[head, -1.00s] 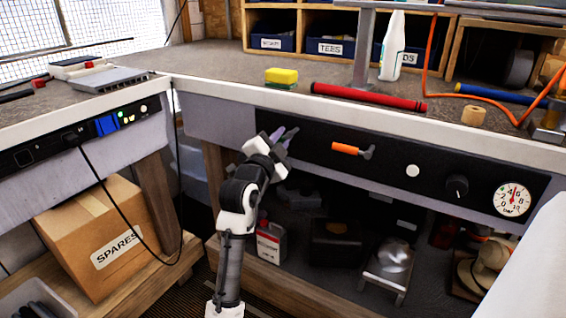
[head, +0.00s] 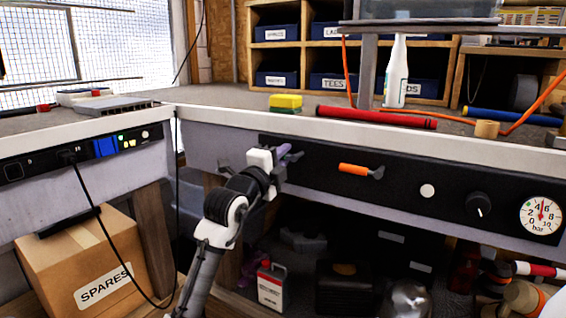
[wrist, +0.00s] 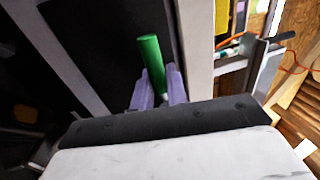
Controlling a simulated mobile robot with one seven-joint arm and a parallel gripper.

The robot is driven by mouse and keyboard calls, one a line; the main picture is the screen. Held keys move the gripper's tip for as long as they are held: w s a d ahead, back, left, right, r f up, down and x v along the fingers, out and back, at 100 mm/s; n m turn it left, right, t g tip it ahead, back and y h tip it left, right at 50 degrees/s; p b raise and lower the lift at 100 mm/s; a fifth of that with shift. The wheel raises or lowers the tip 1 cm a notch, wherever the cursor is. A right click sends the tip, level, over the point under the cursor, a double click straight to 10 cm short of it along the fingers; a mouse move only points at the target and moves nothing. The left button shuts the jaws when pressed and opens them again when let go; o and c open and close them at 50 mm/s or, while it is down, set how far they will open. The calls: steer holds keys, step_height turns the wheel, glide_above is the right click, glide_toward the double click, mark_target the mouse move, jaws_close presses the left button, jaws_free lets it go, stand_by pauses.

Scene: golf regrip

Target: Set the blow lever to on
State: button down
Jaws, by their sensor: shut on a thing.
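My gripper (head: 287,154) is at the left end of the black panel (head: 400,178) under the bench front. In the wrist view, my gripper (wrist: 161,75) has its purple fingers shut on a green lever handle (wrist: 149,52), which sticks out beyond the fingertips. The green handle is hidden behind my gripper in the head view. An orange-handled lever (head: 354,169) lies sideways on the panel, right of my gripper and apart from it. I see no readable label telling which lever is the blow lever.
Further right on the panel are a white button (head: 427,191), a black knob (head: 478,204) and a pressure gauge (head: 541,215). A yellow sponge (head: 286,102) and a red tube (head: 376,117) lie on the bench above. A spares box (head: 85,262) stands lower left.

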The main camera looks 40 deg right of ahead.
stand_by(0.4)
steer(key=c, duration=1.5)
jaws_free()
steer(key=v, duration=1.4)
steer(key=shift+d, duration=0.1)
